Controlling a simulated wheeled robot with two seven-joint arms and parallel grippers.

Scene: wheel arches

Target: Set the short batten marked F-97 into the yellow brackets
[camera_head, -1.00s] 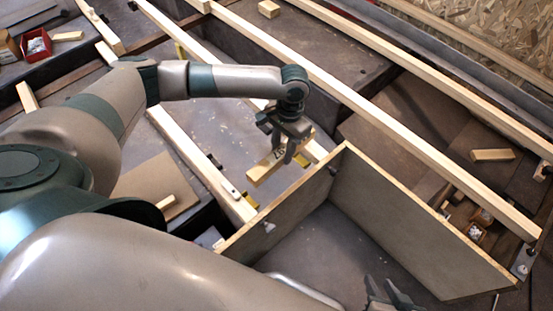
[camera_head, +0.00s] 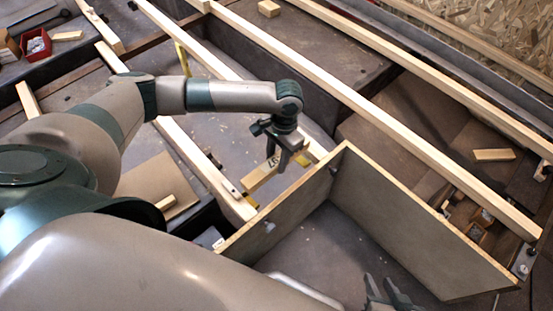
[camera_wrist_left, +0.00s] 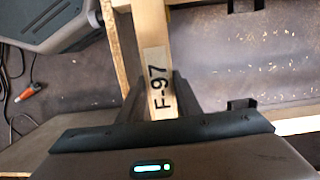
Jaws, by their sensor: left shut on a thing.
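The short batten (camera_head: 259,180) is pale wood, and its F-97 label reads clearly in the left wrist view (camera_wrist_left: 154,50). My left gripper (camera_head: 282,166) is shut on the batten, with a finger on each side of it near the label. The batten is over the gap between two long rails, left of the plywood panels. Whether it touches the rails is unclear. A yellow bracket (camera_head: 183,59) shows at the upper left. A small yellow piece (camera_head: 251,201) shows at the near rail. My right gripper (camera_head: 381,283) is empty and open at the bottom edge.
Long wooden rails (camera_head: 205,170) cross the scene diagonally. Two upright plywood panels (camera_head: 405,215) form a corner close to the right of my left gripper. Loose wood blocks (camera_head: 492,155) lie around. A red box (camera_head: 36,44) stands at the upper left.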

